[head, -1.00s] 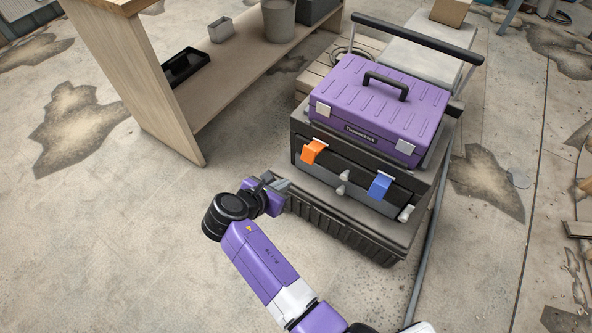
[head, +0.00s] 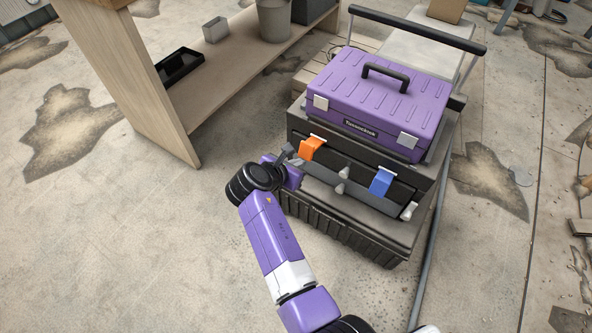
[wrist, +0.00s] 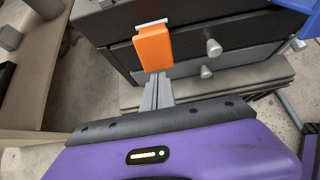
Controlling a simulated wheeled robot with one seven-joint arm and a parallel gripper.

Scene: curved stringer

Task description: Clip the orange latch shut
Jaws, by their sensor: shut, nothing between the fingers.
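The orange latch (head: 312,148) is on the front of the dark drawer box (head: 345,153), toward its left side. In the head view it sticks outward from the upper edge. In the wrist view the latch (wrist: 154,48) hangs near the top middle, with a light metal piece above it. My gripper (head: 292,155) is shut and empty, just left of and slightly below the latch in the head view. In the wrist view my gripper's fingertips (wrist: 158,80) are right at the latch's lower end. I cannot tell whether they touch.
A blue latch (head: 381,182) is on the same front, to the right. Pale knobs (head: 341,187) stick out below. A purple toolbox (head: 380,97) sits on top. A wooden bench (head: 135,75) stands at the left, with open floor in front.

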